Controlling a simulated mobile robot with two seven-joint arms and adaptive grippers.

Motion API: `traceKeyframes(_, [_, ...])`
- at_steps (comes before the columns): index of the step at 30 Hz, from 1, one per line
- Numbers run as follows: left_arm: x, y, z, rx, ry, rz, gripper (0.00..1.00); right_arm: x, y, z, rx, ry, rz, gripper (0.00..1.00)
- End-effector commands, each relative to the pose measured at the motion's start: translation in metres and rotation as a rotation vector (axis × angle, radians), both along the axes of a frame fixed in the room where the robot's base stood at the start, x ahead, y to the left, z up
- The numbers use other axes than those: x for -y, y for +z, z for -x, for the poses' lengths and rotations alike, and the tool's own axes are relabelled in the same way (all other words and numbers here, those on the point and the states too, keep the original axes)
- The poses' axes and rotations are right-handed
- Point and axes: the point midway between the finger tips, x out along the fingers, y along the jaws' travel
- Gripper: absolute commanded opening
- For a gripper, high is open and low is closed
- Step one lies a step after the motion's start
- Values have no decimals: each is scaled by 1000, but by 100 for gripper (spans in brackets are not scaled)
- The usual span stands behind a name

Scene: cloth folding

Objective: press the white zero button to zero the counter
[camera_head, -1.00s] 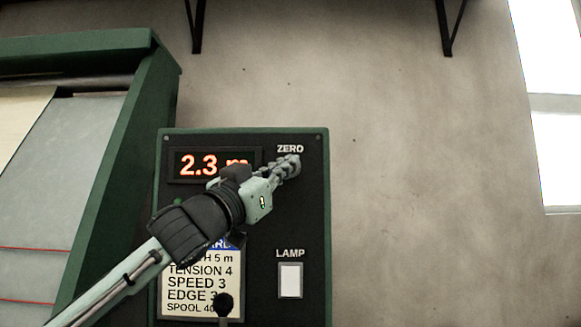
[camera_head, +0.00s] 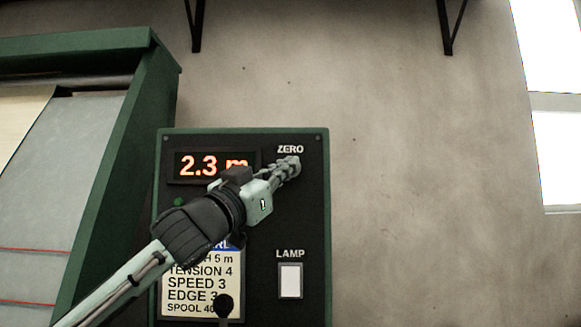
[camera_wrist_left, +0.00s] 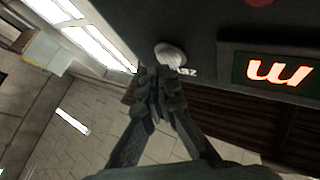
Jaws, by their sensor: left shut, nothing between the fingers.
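The black control panel (camera_head: 305,220) has a counter display (camera_head: 205,166) with red digits reading 2.3 m. My left gripper (camera_head: 291,165) is shut and empty, with its fingertips just under the ZERO label (camera_head: 290,149). It hides the zero button in the head view. In the left wrist view, the white round zero button (camera_wrist_left: 170,54) shows just beyond the closed fingertips (camera_wrist_left: 161,76), beside part of the label. I cannot tell whether the fingertips touch it. My right gripper is not in view.
A white square LAMP button (camera_head: 290,280) sits lower on the panel. A settings card (camera_head: 190,284) and a black knob (camera_head: 223,304) are at lower left, partly behind my arm. A green-framed machine (camera_head: 115,190) stands left.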

Motion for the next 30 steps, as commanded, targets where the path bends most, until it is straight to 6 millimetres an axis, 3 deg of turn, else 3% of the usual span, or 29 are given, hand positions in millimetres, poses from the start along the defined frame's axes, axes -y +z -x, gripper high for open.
traceKeyframes(30, [0,0,-10,-1,0,0,0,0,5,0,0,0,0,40])
